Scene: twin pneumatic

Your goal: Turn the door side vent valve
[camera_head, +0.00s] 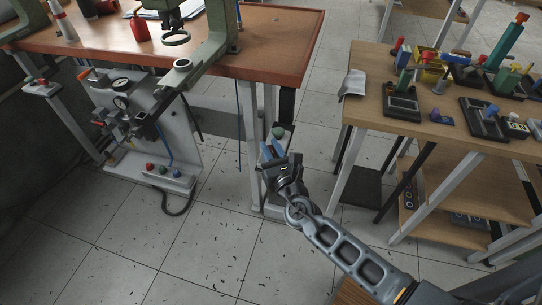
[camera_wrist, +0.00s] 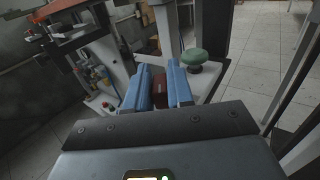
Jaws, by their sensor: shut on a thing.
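My gripper (camera_head: 272,150) is low beside the workbench's right leg, at a narrow pale panel (camera_head: 284,143). In the wrist view its two blue fingers (camera_wrist: 159,72) stand on either side of a dark red piece (camera_wrist: 157,93) and are shut on it. The piece seems to be the handle of the vent valve, but its body and mounting are mostly hidden by the fingers and the gripper. A round green knob (camera_wrist: 195,57) sits on the same panel, just right of the fingers and apart from them. It also shows in the head view (camera_head: 277,132).
A second pneumatic panel (camera_head: 140,125) with gauges, a hose and coloured buttons stands under the workbench (camera_head: 270,45) at left. A wooden table (camera_head: 365,105) with dark fixtures stands close on the right. Tiled floor (camera_head: 210,225) with small dark scraps is open in front.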

